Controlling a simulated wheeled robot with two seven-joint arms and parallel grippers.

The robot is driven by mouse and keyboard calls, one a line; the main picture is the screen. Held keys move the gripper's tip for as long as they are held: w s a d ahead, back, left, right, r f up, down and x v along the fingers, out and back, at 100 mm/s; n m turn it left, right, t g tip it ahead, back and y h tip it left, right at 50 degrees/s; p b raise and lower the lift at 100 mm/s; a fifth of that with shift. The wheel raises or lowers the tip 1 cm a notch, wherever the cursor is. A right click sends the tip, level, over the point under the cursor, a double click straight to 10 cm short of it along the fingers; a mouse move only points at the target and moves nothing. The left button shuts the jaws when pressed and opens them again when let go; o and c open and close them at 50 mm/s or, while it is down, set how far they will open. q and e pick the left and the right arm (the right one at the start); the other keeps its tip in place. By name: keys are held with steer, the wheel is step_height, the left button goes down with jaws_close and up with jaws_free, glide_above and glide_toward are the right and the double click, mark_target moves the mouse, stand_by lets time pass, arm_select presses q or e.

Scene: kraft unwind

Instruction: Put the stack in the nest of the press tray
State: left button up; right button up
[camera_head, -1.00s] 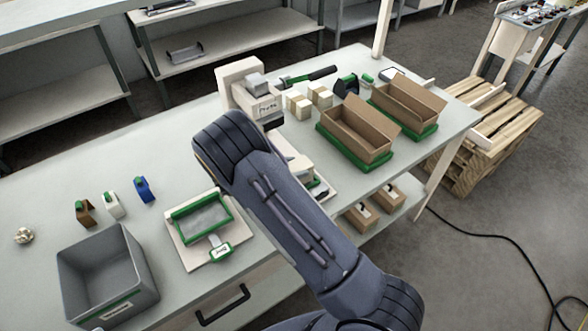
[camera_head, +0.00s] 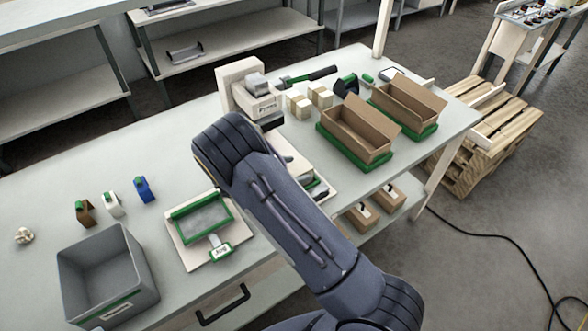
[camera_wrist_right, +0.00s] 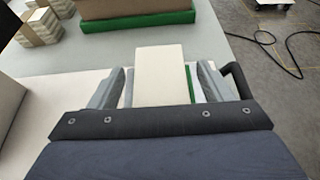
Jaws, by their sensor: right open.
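A cream block (camera_wrist_right: 160,75), which looks like the stack, stands between the fingers of my right gripper (camera_wrist_right: 163,88) in the right wrist view. The fingers are open, one on each side of it, with a narrow gap visible at each side. A green strip (camera_wrist_right: 189,82) shows just right of the block. In the head view the press (camera_head: 258,98) stands behind my right arm, and a pale base with green (camera_head: 318,188) shows beside the arm. My right forearm hides the gripper, the block and most of that base there. My left gripper is not in view.
Small cream stacks (camera_head: 299,105) stand right of the press, near two cardboard boxes on green bases (camera_head: 372,156). Left of my arm are a green-framed board (camera_head: 177,238), a grey bin (camera_head: 72,285) and several small bottles. Bench between bottles and press is clear.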

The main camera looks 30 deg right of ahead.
steer(key=w+b+v, duration=0.1)
steer(key=b+v, duration=0.2)
steer(key=v, duration=0.9)
steer(key=s+d+r+m+g+y, duration=0.1)
steer(key=s+d+r+m+y, duration=0.15)
steer(key=s+m+y, duration=0.35)
steer(key=s+d+r+m+g+y, duration=0.2)
steer(key=s+d+m+y, duration=0.15)
steer(key=s, duration=0.45)
steer(key=s+a+r+m+t+y, duration=0.3)
steer(key=s+m+y, duration=0.1)
steer(key=s, duration=0.3)
steer(key=s+a+r+m+t+y, duration=0.3)
steer(key=s+r+m+t+y, duration=0.1)
steer(key=s+m, duration=0.3)
steer(key=shift+s+a+r+t, duration=0.2)
steer(key=shift+s+r+t, duration=0.1)
steer(key=shift+s, duration=0.35)
